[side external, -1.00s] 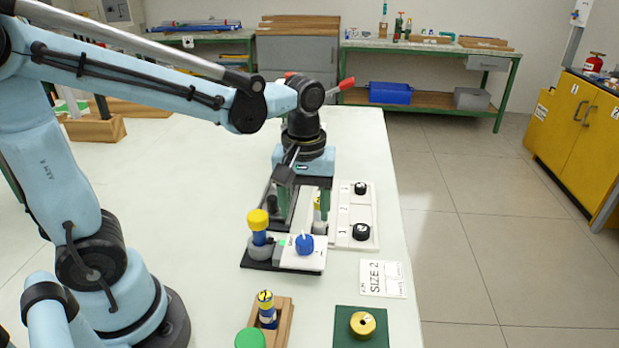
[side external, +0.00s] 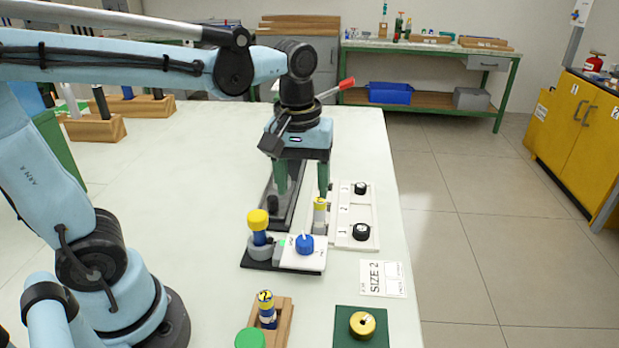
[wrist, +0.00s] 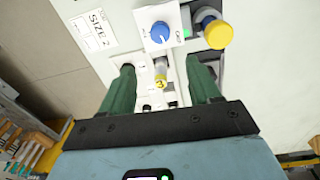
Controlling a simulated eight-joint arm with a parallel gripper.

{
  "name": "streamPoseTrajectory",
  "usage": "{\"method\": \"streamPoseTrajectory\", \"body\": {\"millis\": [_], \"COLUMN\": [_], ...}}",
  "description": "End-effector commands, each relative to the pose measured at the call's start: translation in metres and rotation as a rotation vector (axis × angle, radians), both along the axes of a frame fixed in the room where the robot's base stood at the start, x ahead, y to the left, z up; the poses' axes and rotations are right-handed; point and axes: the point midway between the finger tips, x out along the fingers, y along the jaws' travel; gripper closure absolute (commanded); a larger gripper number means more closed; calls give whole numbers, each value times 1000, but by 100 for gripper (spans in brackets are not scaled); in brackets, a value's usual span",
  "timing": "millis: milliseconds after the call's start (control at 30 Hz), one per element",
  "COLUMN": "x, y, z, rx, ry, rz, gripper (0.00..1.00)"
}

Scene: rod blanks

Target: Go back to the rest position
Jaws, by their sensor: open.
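My gripper (side external: 302,190) is open and empty, pointing down above the bench. In the wrist view its two green fingers (wrist: 161,66) stand apart. Between them, below, a short rod with a grey upper part and a yellow band (wrist: 160,74) stands upright; the band seems to carry a 3. In the side view this rod (side external: 320,214) stands just below the right finger, at the white plate's left edge. I see a gap between rod and fingers in the wrist view. My arm is raised over the bench's middle.
A white box with blue knob (side external: 304,244) and a yellow-capped blue cylinder (side external: 258,226) stand in front. The white plate (side external: 353,210) carries black knobs. Nearer are a SIZE 2 card (side external: 382,278), a wooden holder (side external: 283,325) and a green pad (side external: 350,340).

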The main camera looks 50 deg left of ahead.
Motion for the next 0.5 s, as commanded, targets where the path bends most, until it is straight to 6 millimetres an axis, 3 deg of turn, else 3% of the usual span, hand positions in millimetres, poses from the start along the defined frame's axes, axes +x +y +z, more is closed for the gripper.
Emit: {"method": "streamPoseTrajectory", "body": {"millis": [500], "x": [-22], "y": [22], "z": [-24], "rx": [200], "ry": [-501], "rz": [-624], "gripper": [38]}}
